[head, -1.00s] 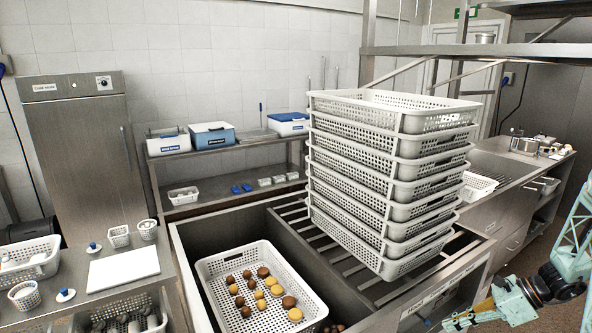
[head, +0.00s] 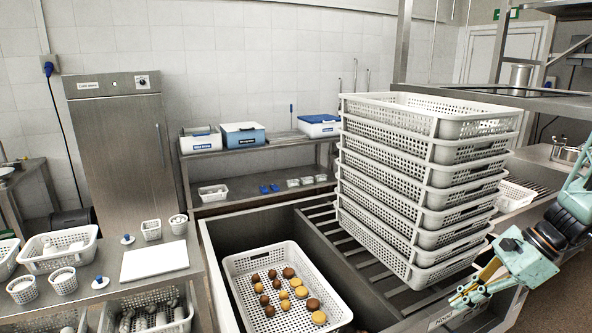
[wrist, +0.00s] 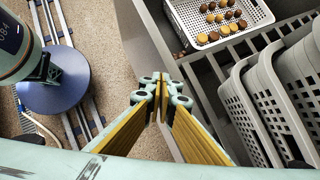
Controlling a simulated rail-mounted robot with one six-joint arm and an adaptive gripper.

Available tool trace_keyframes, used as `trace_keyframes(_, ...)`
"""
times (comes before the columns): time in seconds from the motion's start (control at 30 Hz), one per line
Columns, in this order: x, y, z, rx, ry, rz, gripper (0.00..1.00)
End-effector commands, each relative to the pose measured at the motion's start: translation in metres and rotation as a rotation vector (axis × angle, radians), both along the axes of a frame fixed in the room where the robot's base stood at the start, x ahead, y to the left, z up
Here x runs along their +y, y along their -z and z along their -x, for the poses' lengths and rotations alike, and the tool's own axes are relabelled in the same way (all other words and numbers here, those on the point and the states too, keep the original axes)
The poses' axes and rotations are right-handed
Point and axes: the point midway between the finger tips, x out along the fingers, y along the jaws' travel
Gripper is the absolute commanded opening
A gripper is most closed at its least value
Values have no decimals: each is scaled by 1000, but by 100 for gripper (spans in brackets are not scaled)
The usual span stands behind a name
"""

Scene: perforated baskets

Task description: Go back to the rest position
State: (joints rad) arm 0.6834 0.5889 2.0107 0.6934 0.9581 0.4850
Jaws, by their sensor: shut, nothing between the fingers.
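My gripper (head: 473,290) is at the lower right in the head view, by the front edge of the steel basin unit. In the wrist view my gripper (wrist: 161,92) points downward with its yellow-lined fingers together and nothing between them. It is clear of the baskets. A white perforated basket (head: 240,299) lies in the basin and holds several brown and yellow round pieces; it also shows at the top of the wrist view (wrist: 192,40).
A tall stack of white perforated baskets (head: 425,165) stands on the slatted rack, left of my gripper in the head view. The stack (wrist: 262,95) is at the right in the wrist view. A side table with a white board (head: 155,261) is at the left. Floor (wrist: 100,22) is open beside the basin.

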Motion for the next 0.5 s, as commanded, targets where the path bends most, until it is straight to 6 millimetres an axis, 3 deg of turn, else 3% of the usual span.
trace_keyframes(0.5, 64, -77, 25, -93, -246, 126, 0)
